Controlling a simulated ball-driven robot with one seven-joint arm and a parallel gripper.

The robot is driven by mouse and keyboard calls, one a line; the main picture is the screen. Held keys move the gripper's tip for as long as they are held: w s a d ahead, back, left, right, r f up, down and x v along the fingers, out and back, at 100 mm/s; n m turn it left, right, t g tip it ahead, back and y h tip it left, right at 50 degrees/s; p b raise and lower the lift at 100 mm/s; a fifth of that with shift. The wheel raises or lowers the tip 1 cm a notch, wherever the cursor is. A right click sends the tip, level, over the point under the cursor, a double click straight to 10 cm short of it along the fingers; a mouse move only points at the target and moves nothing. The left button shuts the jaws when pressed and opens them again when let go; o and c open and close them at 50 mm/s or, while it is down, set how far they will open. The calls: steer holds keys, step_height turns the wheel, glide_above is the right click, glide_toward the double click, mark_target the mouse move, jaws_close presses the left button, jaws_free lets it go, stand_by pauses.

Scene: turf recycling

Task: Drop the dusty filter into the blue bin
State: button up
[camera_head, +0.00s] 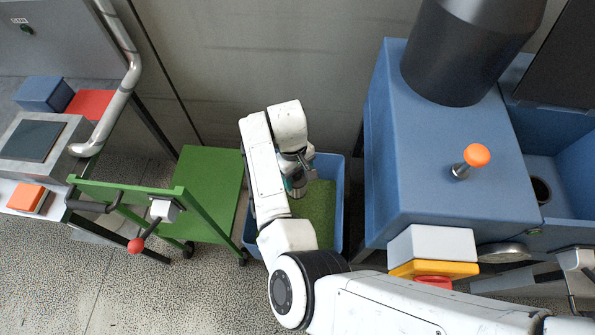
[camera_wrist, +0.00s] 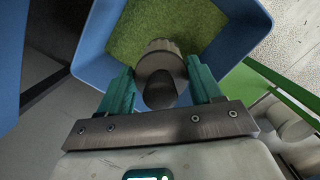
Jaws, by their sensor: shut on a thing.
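The blue bin (camera_head: 251,228) stands on the floor between the green cart and the blue machine, with green turf (camera_head: 318,210) inside it. In the wrist view, the blue bin (camera_wrist: 235,45) lies beyond my fingers. My gripper (camera_wrist: 160,80) has teal fingers shut on the dusty filter (camera_wrist: 160,58), a grey-brown cylinder with a dark round end. The filter is held over the turf inside the bin's outline. In the head view, my gripper (camera_head: 297,183) points down above the bin, and my wrist hides part of it. The filter's height above the turf is unclear.
A green cart (camera_head: 205,195) stands close to the bin's left. A large blue machine (camera_head: 450,150) with an orange knob (camera_head: 477,155) stands to its right. A grey wall (camera_head: 270,60) is behind. Speckled floor (camera_head: 170,290) is open at front left.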

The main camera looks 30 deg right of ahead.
steer(key=shift+f+b, duration=2.5)
steer(key=shift+f, duration=1.95)
steer(key=o, duration=1.2)
steer(key=shift+o, duration=0.2)
steer(key=shift+r, duration=0.1)
steer(key=r, duration=0.3)
steer(key=w+r, duration=0.1)
steer(key=r, duration=0.6)
steer(key=shift+w+a+r, duration=0.2)
steer(key=shift+w+r, duration=0.05)
